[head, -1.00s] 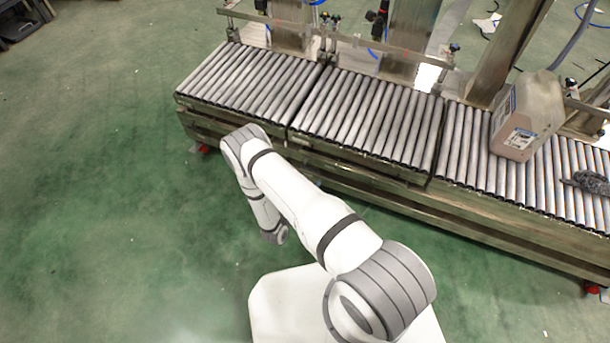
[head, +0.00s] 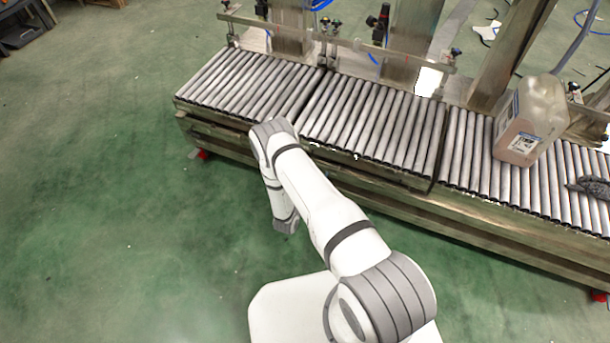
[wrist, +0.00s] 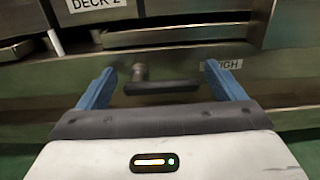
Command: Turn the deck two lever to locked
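In the wrist view, a dark lever (wrist: 162,87) lies roughly level on the front of the conveyor frame, with a round metal pivot (wrist: 139,72) at its left part. A white label reading "DECK 2" (wrist: 97,8) is above it to the left. A second label ending in "IGH" (wrist: 228,64) is to the lever's right, partly covered by a finger. My gripper (wrist: 162,73) is open, with blue fingers to the left and right of the lever in the picture. I cannot tell whether they touch it. The head view does not show the lever or fingers.
The roller conveyor (head: 370,115) runs across the head view, its side frame facing my arm. A plastic jug (head: 533,118) stands on the rollers at the right, near a dark crumpled item (head: 590,186). The green floor (head: 110,220) at left is clear.

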